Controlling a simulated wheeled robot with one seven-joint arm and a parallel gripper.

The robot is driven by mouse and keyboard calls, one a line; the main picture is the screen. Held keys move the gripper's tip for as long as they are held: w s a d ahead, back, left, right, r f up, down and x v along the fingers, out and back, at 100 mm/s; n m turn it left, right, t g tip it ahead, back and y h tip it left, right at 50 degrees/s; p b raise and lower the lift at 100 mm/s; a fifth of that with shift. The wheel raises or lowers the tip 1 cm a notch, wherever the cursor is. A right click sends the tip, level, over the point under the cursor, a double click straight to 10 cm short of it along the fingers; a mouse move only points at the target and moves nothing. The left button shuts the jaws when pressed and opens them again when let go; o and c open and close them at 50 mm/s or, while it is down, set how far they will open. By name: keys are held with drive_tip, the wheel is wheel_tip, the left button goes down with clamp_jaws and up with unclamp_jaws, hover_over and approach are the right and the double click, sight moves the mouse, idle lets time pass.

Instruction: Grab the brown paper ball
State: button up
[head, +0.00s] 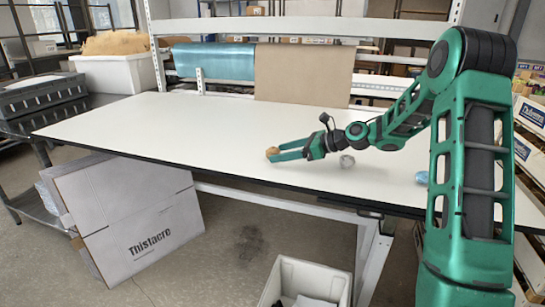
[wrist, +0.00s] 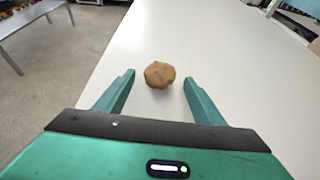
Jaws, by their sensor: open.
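The brown paper ball (head: 272,152) rests on the white table (head: 150,120) near its front edge. In the wrist view the ball (wrist: 159,74) is small, round and crumpled. It lies between the fingertips in the picture, at or slightly beyond their ends. My gripper (head: 284,152) is open, and it also shows in the wrist view (wrist: 158,78). A gap shows between each finger and the ball, so neither finger appears to touch it.
A grey crumpled ball (head: 347,161) lies on the table beneath my arm, and a blue one (head: 422,177) lies further right. A white bin (head: 305,283) stands on the floor in front. A Thistacre box (head: 125,220) leans below the table. The table's left half is clear.

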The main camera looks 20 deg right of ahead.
drive_tip(key=shift+x, duration=1.1)
drive_tip(key=c, duration=1.1)
drive_tip(key=shift+r, duration=0.15)
